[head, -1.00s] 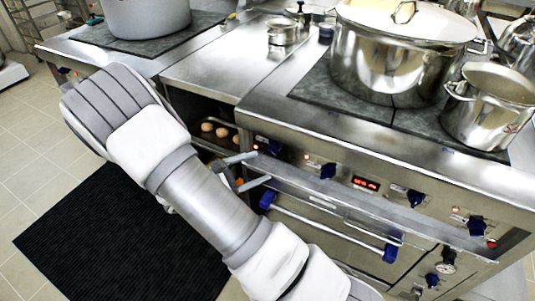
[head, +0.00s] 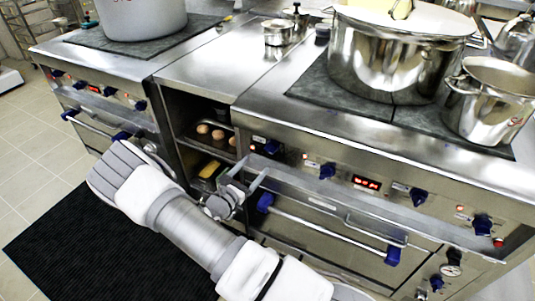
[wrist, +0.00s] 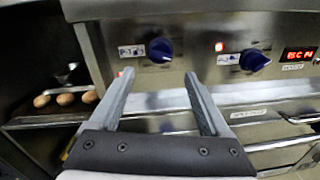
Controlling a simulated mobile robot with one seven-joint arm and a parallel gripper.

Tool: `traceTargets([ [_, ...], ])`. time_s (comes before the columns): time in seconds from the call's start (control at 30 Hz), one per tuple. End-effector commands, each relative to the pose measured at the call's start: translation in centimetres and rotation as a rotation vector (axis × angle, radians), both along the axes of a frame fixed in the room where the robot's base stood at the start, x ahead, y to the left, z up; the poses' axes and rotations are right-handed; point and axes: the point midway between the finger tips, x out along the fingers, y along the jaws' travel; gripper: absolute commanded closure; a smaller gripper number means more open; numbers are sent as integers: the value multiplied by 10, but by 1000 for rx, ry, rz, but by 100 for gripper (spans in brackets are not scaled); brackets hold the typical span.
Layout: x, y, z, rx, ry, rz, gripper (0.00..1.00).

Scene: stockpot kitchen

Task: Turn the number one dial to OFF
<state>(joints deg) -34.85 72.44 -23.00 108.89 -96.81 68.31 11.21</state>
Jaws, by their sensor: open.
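The oven's front panel carries a row of blue dials. The leftmost blue dial (wrist: 160,50) has a small label plate (wrist: 131,51) to its left; in the head view it sits at the panel's left end (head: 271,147). Its label is too small to read. My gripper (wrist: 159,74) is open and empty. In the wrist view its two fingers point toward the panel, with the leftmost dial between and just beyond the tips. In the head view my gripper (head: 259,164) is just in front of and below that dial; I cannot tell whether it touches.
A second blue dial (wrist: 254,60) and a red display (wrist: 299,54) are to the right. An oven handle (head: 325,229) runs below the panel. An open shelf with eggs (wrist: 66,99) is at left. A large pot (head: 395,60) stands on the cooktop.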

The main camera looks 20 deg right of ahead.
Motion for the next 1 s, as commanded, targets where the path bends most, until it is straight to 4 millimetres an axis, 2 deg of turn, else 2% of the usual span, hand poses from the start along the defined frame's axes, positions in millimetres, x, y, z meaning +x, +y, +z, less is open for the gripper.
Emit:
traceTargets([
  [0.03,6,-11,-2,0,-1,-3,19],
  [0.2,26,-40,-2,1,-2,-2,19],
  [0.4,43,-64,-1,1,-1,-1,19],
  [0.6,50,-74,0,0,0,0,19],
  [0.87,50,-75,0,0,0,0,19],
  [1.0,50,-74,0,0,0,0,45],
])
